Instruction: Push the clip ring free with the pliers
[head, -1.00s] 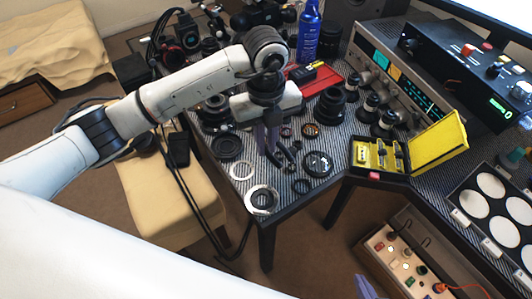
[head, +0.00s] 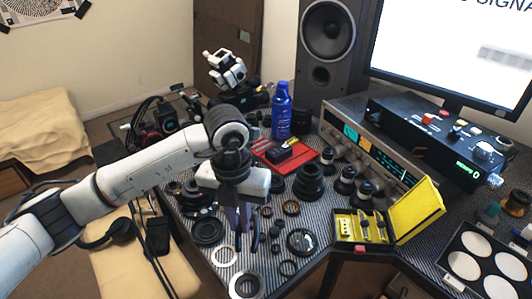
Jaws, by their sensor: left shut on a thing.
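My left gripper (head: 240,238) points straight down over the front part of the ridged table mat, with its fingers close together. It is shut on a slim dark tool, seemingly the pliers (head: 256,233); the fingers hide much of it. Small rings lie just behind and to the right of it, among them a brownish ring (head: 291,208). A black-rimmed glass disc (head: 300,242) lies to its right. I cannot tell which ring is the clip ring, or whether the tool touches one. My right gripper is out of view.
Silver rings (head: 223,256) lie near the table's front edge. A dark ring (head: 207,231) lies to the left. Black lens barrels (head: 308,182) stand behind. A yellow case (head: 415,210) lies open at the right. A blue can (head: 282,112) and red tray (head: 306,158) are farther back.

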